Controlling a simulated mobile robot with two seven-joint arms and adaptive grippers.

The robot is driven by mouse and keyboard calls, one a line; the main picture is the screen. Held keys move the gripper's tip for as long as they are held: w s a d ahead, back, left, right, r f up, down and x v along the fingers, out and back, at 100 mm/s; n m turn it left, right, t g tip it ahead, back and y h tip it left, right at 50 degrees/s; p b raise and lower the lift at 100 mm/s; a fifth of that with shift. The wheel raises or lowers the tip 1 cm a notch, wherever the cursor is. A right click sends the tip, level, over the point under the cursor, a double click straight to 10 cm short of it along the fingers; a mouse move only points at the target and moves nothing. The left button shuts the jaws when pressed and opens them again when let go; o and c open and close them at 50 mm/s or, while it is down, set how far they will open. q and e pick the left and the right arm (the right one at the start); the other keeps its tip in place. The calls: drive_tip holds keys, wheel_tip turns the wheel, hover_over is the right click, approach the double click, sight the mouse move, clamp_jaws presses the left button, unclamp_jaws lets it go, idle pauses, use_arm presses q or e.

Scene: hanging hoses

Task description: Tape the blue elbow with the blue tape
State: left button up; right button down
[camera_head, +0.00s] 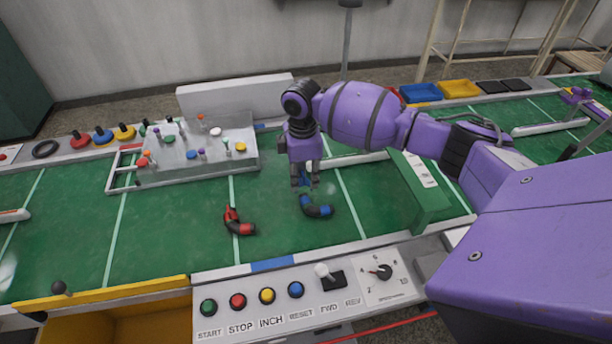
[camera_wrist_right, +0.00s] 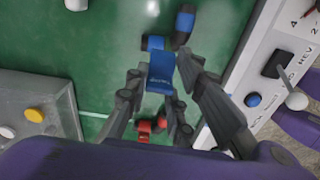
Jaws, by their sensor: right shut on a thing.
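The blue elbow (camera_head: 317,208) is a curved black hose piece with blue ends, lying on the green surface. In the wrist view its blue end (camera_wrist_right: 185,22) shows beyond my fingertips, and its other end is partly behind the held piece. My right gripper (camera_head: 304,182) points down just above and behind the elbow. In the wrist view the right gripper (camera_wrist_right: 161,78) is shut on a blue piece with small lettering, which looks like the blue tape (camera_wrist_right: 161,70). I cannot tell whether the tape touches the elbow. My left gripper is not in view.
A red-ended elbow (camera_head: 238,223) lies to the left on the green surface. A grey block with coloured pegs (camera_head: 205,155) stands behind it. The button panel (camera_head: 270,300) runs along the front edge. Left-hand green surface is mostly clear.

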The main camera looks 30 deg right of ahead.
drive_tip(key=shift+w+d+f+n, duration=0.15)
drive_tip(key=shift+d+f+n, duration=0.35)
drive_tip(key=shift+f, duration=0.05)
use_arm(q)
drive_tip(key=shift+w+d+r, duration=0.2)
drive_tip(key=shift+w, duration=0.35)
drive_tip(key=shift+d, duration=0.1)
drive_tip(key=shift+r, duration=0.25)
use_arm(e)
drive_tip(key=shift+f, duration=1.45)
drive_tip(key=shift+f+b, duration=0.25)
drive_tip(key=shift+b, duration=0.05)
drive_tip(key=shift+f, duration=0.25)
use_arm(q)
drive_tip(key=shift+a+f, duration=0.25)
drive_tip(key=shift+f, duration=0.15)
